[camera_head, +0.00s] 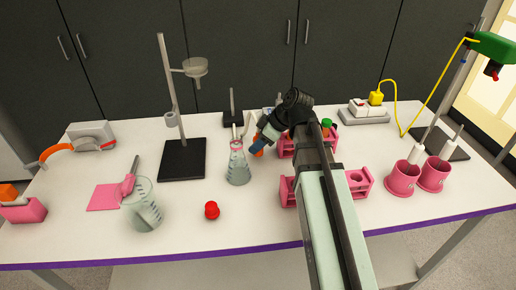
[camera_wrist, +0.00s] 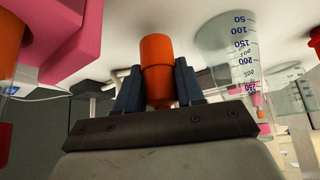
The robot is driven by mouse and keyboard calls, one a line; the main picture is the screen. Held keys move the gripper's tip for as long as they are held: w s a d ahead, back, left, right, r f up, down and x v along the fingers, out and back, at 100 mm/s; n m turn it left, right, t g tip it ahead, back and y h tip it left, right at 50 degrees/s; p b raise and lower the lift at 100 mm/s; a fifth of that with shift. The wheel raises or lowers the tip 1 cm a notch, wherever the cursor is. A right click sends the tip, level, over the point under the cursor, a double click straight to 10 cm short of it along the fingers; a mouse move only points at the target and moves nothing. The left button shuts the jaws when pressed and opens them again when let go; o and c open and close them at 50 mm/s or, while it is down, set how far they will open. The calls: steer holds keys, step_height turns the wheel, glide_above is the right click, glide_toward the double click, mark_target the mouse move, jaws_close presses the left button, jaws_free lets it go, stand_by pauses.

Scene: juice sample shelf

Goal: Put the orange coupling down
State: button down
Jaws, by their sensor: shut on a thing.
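My gripper (camera_head: 254,146) is shut on the orange coupling. In the wrist view the orange coupling (camera_wrist: 157,60) stands between the two dark blue fingers (camera_wrist: 157,88). In the head view only a small bit of orange (camera_head: 259,152) shows beside the fingers; the arm and fingers hide the rest. The gripper is in the middle of the table, just right of the conical flask (camera_head: 238,168). I cannot tell whether the coupling touches the table.
Pink racks (camera_head: 289,190) stand right of and beneath my arm. A red cap (camera_head: 211,210) lies at the front, and a beaker (camera_head: 143,210) stands left. A dark stand (camera_head: 182,160) is behind left. White table (camera_head: 250,225) between the red cap and my arm is clear.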

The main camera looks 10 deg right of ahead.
steer(key=shift+f, duration=1.15)
steer(key=shift+f, duration=0.1)
steer(key=c, duration=0.7)
jaws_free()
steer(key=v, duration=1)
steer(key=shift+r, duration=0.4)
steer(key=shift+o, duration=0.5)
steer(key=shift+v, duration=0.8)
